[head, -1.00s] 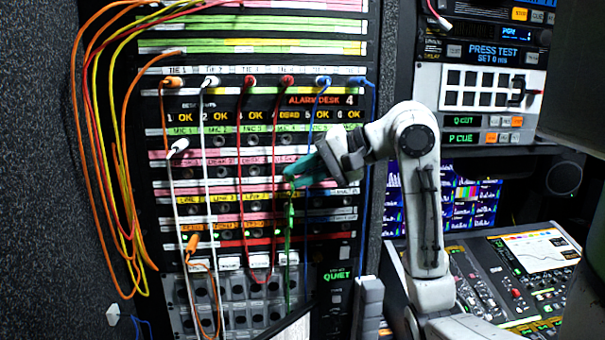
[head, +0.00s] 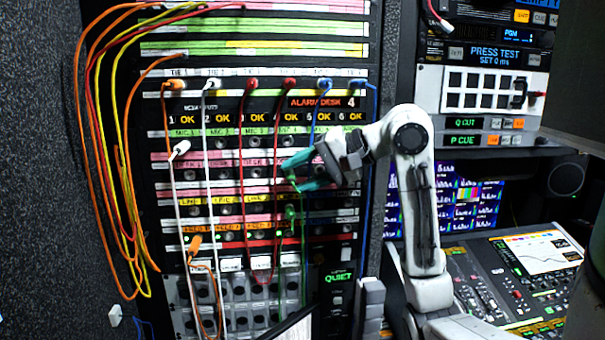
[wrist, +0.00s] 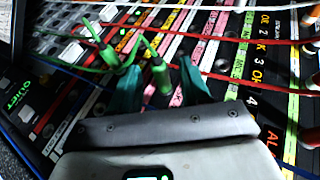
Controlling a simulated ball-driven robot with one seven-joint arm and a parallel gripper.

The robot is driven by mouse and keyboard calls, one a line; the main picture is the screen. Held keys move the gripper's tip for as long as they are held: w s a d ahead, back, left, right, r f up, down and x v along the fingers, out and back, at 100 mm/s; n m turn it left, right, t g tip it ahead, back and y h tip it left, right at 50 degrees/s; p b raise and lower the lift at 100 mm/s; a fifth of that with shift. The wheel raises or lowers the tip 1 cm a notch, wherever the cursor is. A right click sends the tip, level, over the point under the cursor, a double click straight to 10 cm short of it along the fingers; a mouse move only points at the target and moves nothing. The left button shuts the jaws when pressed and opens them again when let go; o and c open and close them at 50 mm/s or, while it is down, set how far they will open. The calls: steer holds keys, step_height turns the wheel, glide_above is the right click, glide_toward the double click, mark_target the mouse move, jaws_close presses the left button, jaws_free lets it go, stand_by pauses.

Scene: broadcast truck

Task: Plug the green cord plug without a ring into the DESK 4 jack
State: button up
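A green plug (wrist: 160,76) stands between my gripper's two teal fingers (wrist: 160,92), with a gap on both sides in the wrist view. In the head view this plug (head: 291,179) is at my open gripper (head: 291,176), by the pink DESK row, around the fourth column. It looks seated in the panel, but the fingers hide its jack and the DESK 4 label is unreadable. A second green plug (wrist: 110,57) is left of the fingers in the wrist view. It shows lower on the panel (head: 290,213) in the head view. I cannot make out a ring on either.
Red cords (head: 275,120) hang close left of my gripper, and blue cords (head: 369,130) run at the panel's right edge. A white plug (head: 181,149) and an orange plug (head: 195,243) are at the left. A mixing console (head: 520,280) lies right.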

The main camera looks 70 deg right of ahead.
steer(key=b+v, duration=0.2)
steer(key=v, duration=0.8)
steer(key=shift+s+r, duration=0.25)
steer(key=shift+s, duration=0.05)
steer(key=shift+s+d, duration=0.1)
steer(key=shift+s, duration=0.05)
stand_by(0.4)
